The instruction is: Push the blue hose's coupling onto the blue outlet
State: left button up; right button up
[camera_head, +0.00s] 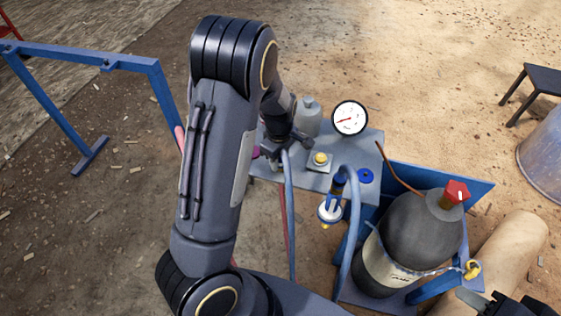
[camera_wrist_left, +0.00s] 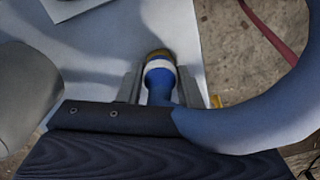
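My left gripper (camera_head: 283,146) is over the left part of the grey bench, partly hidden by its own wrist. In the left wrist view its fingers (camera_wrist_left: 160,88) stand on both sides of the blue coupling (camera_wrist_left: 160,86), which has a white band and a brownish end, and look shut on it. The blue hose (camera_wrist_left: 255,118) bends away to the right in that view. In the head view a hose (camera_head: 290,215) hangs below the gripper.
The grey bench (camera_head: 316,181) carries a white gauge (camera_head: 350,118), a grey bottle (camera_head: 308,115), a yellow button (camera_head: 320,159) and a blue knob (camera_head: 366,176). A second hose (camera_head: 354,225) arches beside a blue-and-white fitting (camera_head: 330,208). A dark gas cylinder (camera_head: 418,235) stands right.

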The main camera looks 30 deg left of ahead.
pick_arm(q)
jog(key=c, duration=0.5)
jog(key=shift+o, duration=0.2)
jog(key=shift+r, duration=0.15)
jog(key=shift+r, duration=0.3)
notch_tip(320, 180, up, 2)
jog(key=shift+w+r+p, duration=0.1)
jog(key=shift+r+p, duration=0.05)
jog(key=shift+p, duration=0.3)
jog(key=s+d+r+p, duration=0.4)
jog(key=s+d+r, duration=0.5)
jog(key=s, duration=0.2)
jog(key=shift+r, duration=0.4)
